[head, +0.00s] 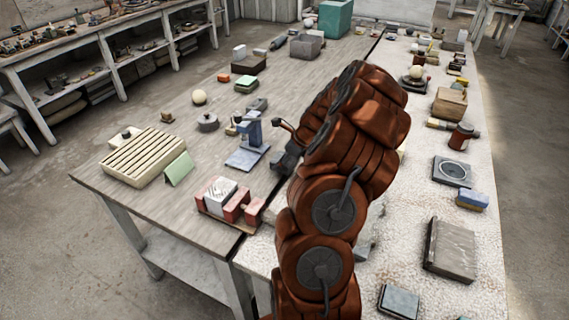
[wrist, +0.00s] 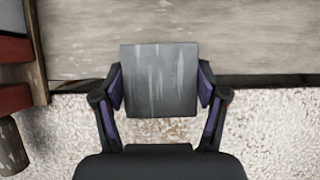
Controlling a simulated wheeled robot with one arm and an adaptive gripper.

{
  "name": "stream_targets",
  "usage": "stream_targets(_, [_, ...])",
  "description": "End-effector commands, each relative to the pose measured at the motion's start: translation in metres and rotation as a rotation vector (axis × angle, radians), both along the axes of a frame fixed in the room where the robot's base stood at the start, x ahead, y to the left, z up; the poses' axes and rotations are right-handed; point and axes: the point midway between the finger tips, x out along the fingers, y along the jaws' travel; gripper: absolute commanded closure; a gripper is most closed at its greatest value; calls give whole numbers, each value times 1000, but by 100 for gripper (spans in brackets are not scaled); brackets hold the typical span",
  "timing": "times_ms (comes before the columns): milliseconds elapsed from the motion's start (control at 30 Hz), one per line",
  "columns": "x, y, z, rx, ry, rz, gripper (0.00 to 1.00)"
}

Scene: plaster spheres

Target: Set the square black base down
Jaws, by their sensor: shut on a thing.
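The square black base (wrist: 159,62) is between the two fingers of my gripper (wrist: 160,90) in the wrist view. Its flat top faces the camera, dark grey with pale streaks. The fingers press on its left and right sides. It lies over the border between a grey wooden tabletop and a speckled pale one; its height above them is not clear. In the head view, my gripper (head: 287,157) shows partly at the left of my rust-red arm, right of a blue stand. I cannot make out the base there.
A wooden tray (wrist: 40,75) with red blocks lies left of the base; it also shows in the head view (head: 228,222). The blue stand (head: 248,145) is close by. A slatted cream box (head: 143,158) and green card (head: 179,169) stand further left. Bare wood (wrist: 255,40) lies beyond the base.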

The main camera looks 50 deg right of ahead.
Motion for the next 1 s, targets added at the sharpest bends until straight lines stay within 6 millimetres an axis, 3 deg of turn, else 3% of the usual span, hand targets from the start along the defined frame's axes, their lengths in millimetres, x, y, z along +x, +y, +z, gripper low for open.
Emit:
stream_targets(67, [-2, 0, -13, 8, 3, -2, 87])
stream_targets(267, [-2, -2, -23, 1, 1, -3, 87])
stream_targets(667, [-2, -2, -28, 0, 1, -3, 87])
stream_targets(700, [-2, -2, -29, 1, 1, -3, 26])
stream_targets(900, [-2, -2, -29, 1, 1, -3, 5])
stream_targets(1000, [-2, -2, -29, 1, 1, -3, 3])
